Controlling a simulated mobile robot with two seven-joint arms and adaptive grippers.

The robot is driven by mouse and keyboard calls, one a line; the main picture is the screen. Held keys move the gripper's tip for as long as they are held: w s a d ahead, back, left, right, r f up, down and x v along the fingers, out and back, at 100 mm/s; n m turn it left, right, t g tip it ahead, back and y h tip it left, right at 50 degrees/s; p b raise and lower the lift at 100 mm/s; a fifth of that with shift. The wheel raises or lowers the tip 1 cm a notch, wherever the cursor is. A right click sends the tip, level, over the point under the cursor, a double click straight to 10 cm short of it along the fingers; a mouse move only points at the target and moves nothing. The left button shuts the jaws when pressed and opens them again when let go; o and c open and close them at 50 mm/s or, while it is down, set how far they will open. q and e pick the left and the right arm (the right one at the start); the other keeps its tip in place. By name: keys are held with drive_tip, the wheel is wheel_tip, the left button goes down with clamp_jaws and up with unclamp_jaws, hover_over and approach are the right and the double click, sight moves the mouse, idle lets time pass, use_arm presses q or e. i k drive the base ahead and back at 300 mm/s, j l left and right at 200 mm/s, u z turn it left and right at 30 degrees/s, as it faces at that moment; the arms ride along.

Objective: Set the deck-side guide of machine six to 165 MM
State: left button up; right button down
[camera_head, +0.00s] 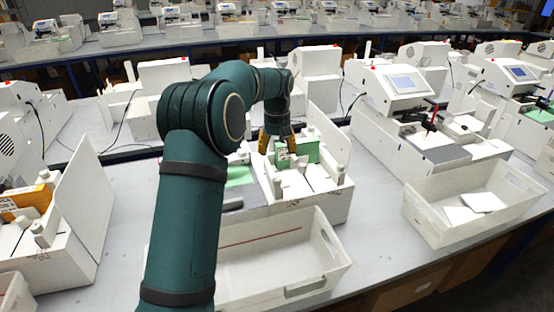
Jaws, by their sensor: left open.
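My left arm comes in from the lower left and reaches over the table to a white machine (322,207). My left gripper (277,148) has yellowish fingers and points down at this machine's deck, near a green block (306,147). The fingers are apart, and I cannot see anything held between them. Small white guide parts (291,168) stand on the deck just below and right of the fingers. Any scale or machine number is too small to read. My arm hides the machine's left and back parts. My right gripper does not show.
An open white bin (333,262) stands in front of the machine. Another bin (411,205) with white sheets stands to the right. A machine with a screen (405,83) is behind it. A white machine with an upright panel (88,215) stands at the left. Bare table (375,220) lies between the bins.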

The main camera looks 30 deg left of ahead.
sight(277, 192)
drive_tip(key=k+l, duration=0.8)
drive_tip(key=k, duration=0.05)
